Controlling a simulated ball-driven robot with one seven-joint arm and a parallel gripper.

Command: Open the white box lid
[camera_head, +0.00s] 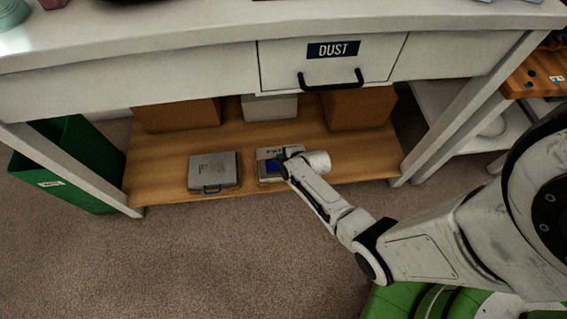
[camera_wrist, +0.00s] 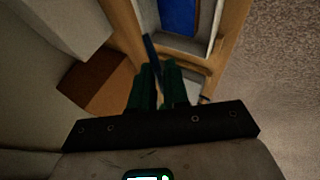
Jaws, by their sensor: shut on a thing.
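The white box (camera_head: 264,155) is on the low wooden shelf, partly hidden by my gripper (camera_head: 284,160). Blue contents (camera_head: 272,166) show inside it, so it is at least partly open. In the wrist view, the pale box wall (camera_wrist: 214,30) and blue contents (camera_wrist: 181,14) are at the top. My gripper (camera_wrist: 160,68) has dark green fingers close together, shut around a thin dark strip (camera_wrist: 150,48) beside the box opening. This strip looks like part of the lid, seen edge-on; how far the lid is raised is hard to tell.
A grey case (camera_head: 213,170) with a front handle sits left of the box. Brown boxes (camera_head: 358,108) and a pale box (camera_head: 270,106) stand behind. The tabletop with the DUST drawer (camera_head: 330,65) overhangs the shelf. A green bin (camera_head: 75,165) stands left. Carpet in front is clear.

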